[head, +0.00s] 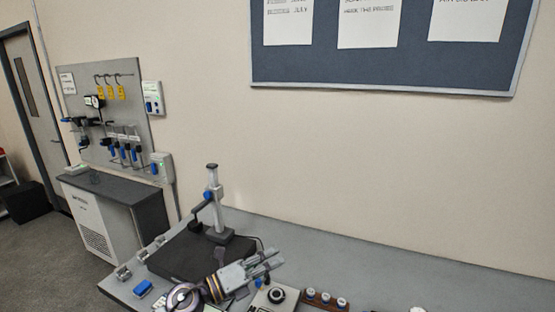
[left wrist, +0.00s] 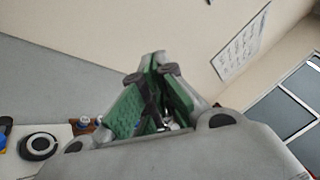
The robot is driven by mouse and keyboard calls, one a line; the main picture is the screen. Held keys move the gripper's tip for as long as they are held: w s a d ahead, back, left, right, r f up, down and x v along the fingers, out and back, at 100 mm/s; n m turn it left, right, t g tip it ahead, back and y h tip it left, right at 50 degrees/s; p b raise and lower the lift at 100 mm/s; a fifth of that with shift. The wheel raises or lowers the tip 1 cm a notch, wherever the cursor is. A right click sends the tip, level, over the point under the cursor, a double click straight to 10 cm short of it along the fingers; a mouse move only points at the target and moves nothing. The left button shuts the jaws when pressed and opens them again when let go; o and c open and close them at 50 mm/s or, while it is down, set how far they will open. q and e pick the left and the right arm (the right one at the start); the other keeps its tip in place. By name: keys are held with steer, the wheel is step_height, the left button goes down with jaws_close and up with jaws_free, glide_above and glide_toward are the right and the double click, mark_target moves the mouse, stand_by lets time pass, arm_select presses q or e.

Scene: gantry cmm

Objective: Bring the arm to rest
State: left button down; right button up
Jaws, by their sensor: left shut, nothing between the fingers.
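My left gripper (head: 272,259) is held above the grey bench in the head view, its fingers pointing to the right. It is shut and empty. In the left wrist view its green-padded fingers (left wrist: 155,75) come together at the tips, with nothing seen between them. My right gripper is in neither view.
The grey bench (head: 380,262) runs along the wall. A stand with a column (head: 214,200) rises behind my left gripper. A blue block (head: 143,288) lies near the bench's left edge. A device with a round black knob (head: 276,295) and a row of small capped items (head: 325,299) are in front.

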arm_select(q)
steer(key=w+a+r+n+t+y, duration=0.1)
steer(key=w+a+n+t+y, duration=0.2)
steer(key=a+n+t+y, duration=1.1)
steer(key=s+a+f+n+g+y, duration=0.2)
steer(key=s+a+f+n+g, duration=0.1)
steer(key=f+n+g, duration=0.4)
steer(key=s+a+f+n+g+y, duration=0.2)
steer(key=s+a+f+n+g, duration=0.15)
steer(key=f+n, duration=0.35)
steer(key=s+f+n+g+h, duration=0.1)
steer(key=s+f+n+g, duration=0.3)
steer(key=s, duration=0.6)
steer(key=s+f+n+g+h, duration=0.1)
steer(key=s+f+n+g, duration=0.1)
steer(key=s+f+g, duration=0.6)
steer(key=s+f, duration=0.2)
steer(key=f, duration=1.4)
steer(key=s+f, duration=0.2)
steer(key=f, duration=1.4)
steer(key=s+a+f, duration=0.2)
steer(key=s+f, duration=0.7)
steer(key=s, duration=0.2)
steer(key=s+a+f, duration=0.2)
steer(key=s+f, duration=0.8)
steer(key=s, duration=0.1)
steer(key=shift+a+f+y, duration=0.2)
steer(key=shift+y, duration=0.1)
steer(key=shift+g, duration=0.25)
